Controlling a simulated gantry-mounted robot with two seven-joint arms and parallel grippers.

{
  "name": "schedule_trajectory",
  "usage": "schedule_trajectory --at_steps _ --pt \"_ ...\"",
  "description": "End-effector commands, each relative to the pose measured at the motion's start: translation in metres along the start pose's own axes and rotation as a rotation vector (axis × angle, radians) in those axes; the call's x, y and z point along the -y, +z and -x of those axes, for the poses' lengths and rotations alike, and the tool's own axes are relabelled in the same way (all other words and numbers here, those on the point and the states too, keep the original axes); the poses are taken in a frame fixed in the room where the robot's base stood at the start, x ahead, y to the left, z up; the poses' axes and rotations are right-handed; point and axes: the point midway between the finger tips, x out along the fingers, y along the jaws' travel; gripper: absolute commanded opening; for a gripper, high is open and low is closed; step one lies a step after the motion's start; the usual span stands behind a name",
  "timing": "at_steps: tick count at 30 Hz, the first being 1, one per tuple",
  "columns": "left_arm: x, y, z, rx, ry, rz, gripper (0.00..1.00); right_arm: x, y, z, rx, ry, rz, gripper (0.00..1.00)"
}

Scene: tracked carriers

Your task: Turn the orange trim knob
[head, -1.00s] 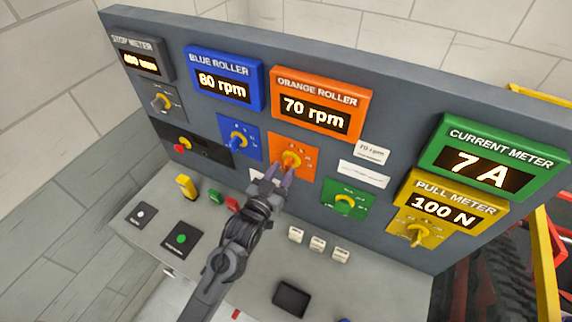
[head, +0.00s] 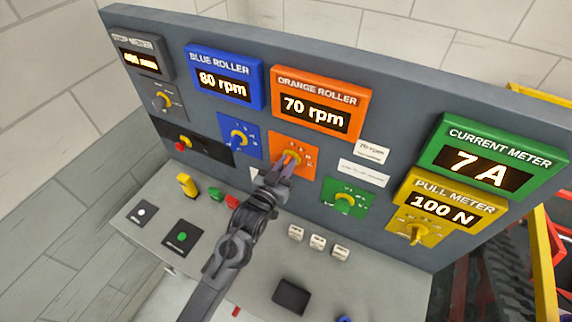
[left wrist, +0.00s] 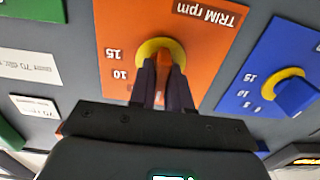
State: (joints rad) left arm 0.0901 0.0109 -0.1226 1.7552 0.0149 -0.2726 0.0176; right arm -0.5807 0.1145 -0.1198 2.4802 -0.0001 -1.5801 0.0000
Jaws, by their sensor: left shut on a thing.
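The orange trim knob (left wrist: 165,62) sits in a yellow ring on the orange panel (head: 306,172), below the orange roller display (head: 318,104), which reads 70 rpm. In the left wrist view the panel is upside down and reads "TRIM rpm", with 15 and 10 beside the ring. My left gripper (head: 287,162) is at the knob, and its fingers (left wrist: 162,78) are shut on it from both sides. The fingers hide part of the knob, so its exact pointing is hard to tell. My right gripper is not in view.
Left of the orange panel is the blue knob (head: 239,139) on its blue panel. The green dial (head: 345,201) and yellow dial (head: 417,233) are to the right. White labels (head: 364,173) are close by. Buttons stand on the desk (head: 255,284) below.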

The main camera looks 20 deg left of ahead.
Motion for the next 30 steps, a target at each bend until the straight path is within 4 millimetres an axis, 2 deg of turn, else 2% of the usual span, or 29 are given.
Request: schedule_trajectory --at_steps 8,14,30 --pt "0.0 -0.001 0.0 0.0 0.0 -0.037 0.0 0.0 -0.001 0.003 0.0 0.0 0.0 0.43" --pt "0.0 -0.001 0.0 0.002 0.0 -0.139 0.0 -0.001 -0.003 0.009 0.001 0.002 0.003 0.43" --pt "-0.003 -0.001 0.0 0.002 0.001 -0.627 0.0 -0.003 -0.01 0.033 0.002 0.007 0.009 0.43"
